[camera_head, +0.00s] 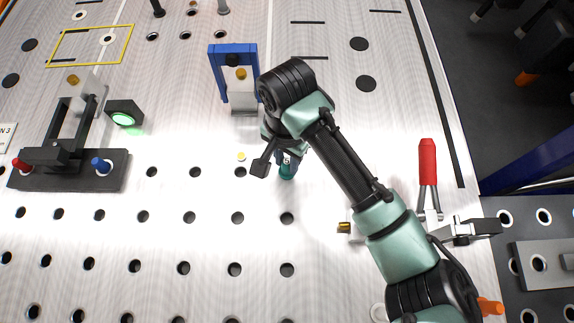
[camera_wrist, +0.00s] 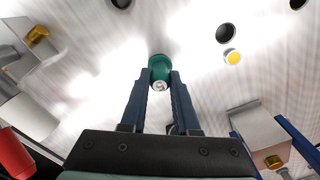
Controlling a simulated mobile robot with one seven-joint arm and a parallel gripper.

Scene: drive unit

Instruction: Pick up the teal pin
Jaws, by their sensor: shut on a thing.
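The teal pin (camera_wrist: 160,66) shows in the wrist view between the tips of my gripper (camera_wrist: 161,80), whose dark blue fingers are shut on it. It has a round teal body with a small metallic end facing the camera. In the head view the teal pin (camera_head: 287,171) shows just below my gripper (camera_head: 284,162), near a row of holes in the plate. My wrist and arm partly cover the gripper there. I cannot tell whether the pin's lower end is in a hole or clear of the plate.
A blue frame (camera_head: 253,72) stands behind the gripper. A red-handled clamp (camera_head: 428,165) is to the right. A black fixture with red and blue knobs (camera_head: 70,172) and a green-lit lamp (camera_head: 124,117) are at left. A yellow disc (camera_head: 241,156) lies left of the gripper. The front plate has rows of open holes.

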